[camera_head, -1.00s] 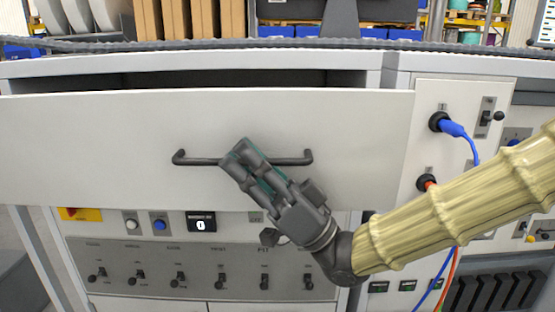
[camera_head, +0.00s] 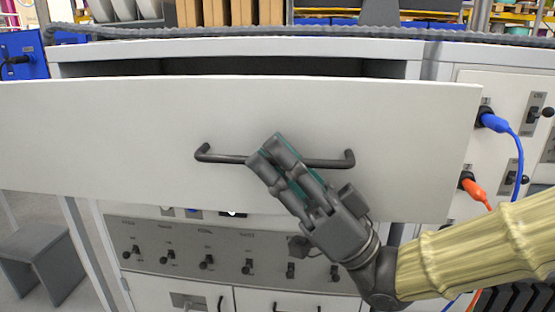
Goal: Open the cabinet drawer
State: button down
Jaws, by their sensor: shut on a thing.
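The cabinet drawer (camera_head: 110,135) has a wide white front panel that stands out from the cabinet body. A dark gap shows above and behind its top edge, so it is partly open. Its dark bar handle (camera_head: 225,158) runs sideways across the middle of the panel. My gripper (camera_head: 272,155) is shut on the handle bar near its middle, coming from the lower right. The fingers hide part of the bar. The inside of the drawer (camera_head: 330,68) shows only as a dark strip.
Below the drawer is a grey switch panel (camera_head: 150,250). To the right, a side panel carries a blue plug (camera_head: 494,122) and an orange plug (camera_head: 473,187) with cables. A grey stool (camera_head: 38,262) stands on the floor at lower left.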

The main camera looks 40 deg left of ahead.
jog(key=c, duration=1.5)
grip_release()
jog(key=shift+g, duration=0.3)
jog(key=shift+d, duration=0.1)
jog(key=v, duration=1.2)
